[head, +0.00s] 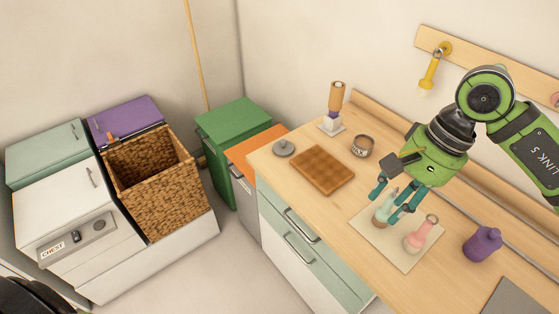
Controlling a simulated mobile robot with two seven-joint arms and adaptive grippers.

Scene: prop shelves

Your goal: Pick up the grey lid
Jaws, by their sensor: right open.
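The grey lid (284,148), a round disc with a small knob, lies on the wooden counter near its left edge. My right gripper (393,204) comes in from the right with its teal fingers open and pointing down. It is over the pale mat, well to the right of the lid and apart from it. A small bottle with a pale teal body (384,210) stands between or just behind its fingers; I cannot tell whether they touch it. My left gripper is not in view.
A wicker basket (160,195) stands left, beyond the counter.

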